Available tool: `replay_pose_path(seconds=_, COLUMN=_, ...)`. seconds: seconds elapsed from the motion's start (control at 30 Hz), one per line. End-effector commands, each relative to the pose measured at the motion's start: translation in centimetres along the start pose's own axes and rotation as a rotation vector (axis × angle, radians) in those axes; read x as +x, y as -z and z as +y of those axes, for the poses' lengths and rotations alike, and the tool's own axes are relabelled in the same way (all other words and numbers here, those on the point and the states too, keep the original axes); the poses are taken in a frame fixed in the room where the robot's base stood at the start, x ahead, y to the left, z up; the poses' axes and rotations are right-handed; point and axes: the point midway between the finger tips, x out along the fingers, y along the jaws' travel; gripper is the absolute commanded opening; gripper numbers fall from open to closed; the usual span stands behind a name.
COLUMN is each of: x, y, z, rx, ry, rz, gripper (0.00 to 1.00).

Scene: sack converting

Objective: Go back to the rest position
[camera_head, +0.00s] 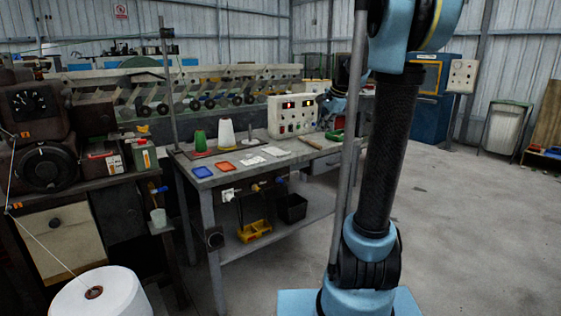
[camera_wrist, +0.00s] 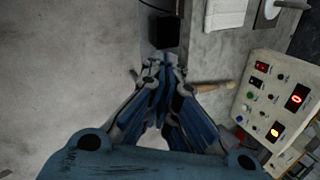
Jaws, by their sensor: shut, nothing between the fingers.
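My gripper (camera_wrist: 160,68) is shut and empty in the wrist view, its blue fingers drawn together at the tips. It points down over the edge of the grey workbench (camera_wrist: 212,60), with bare floor to the left. In the head view my arm stands upright at the right of the picture. A blue part of it shows behind the column, above the right end of the workbench (camera_head: 225,178); the fingertips cannot be made out there.
A control box (camera_head: 292,116) with red displays stands on the bench; it also shows close right of my gripper in the wrist view (camera_wrist: 278,105). A wooden handle (camera_wrist: 212,86) lies beside the fingers. Green (camera_head: 198,141) and white (camera_head: 227,133) cones stand farther left. Floor (camera_head: 450,220) is clear at right.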

Motion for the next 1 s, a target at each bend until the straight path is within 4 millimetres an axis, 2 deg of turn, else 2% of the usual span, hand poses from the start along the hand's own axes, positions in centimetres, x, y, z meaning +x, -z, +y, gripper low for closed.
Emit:
replay_pose_path(seconds=0.03, x=-0.3, y=-0.9, z=1.9, rx=-0.048, ry=-0.011, rz=0.004, gripper=0.00)
replay_pose_path(seconds=0.47, x=-0.5, y=-6.5, z=16.9, rx=-0.488, ry=-0.122, rz=0.031, gripper=0.00)
replay_pose_path(seconds=0.77, x=1.1, y=-9.2, z=27.7, rx=-0.791, ry=-0.205, rz=0.027, gripper=0.00)
replay_pose_path(seconds=1.0, x=3.5, y=-10.7, z=36.1, rx=-1.026, ry=-0.275, rz=0.011, gripper=0.00)
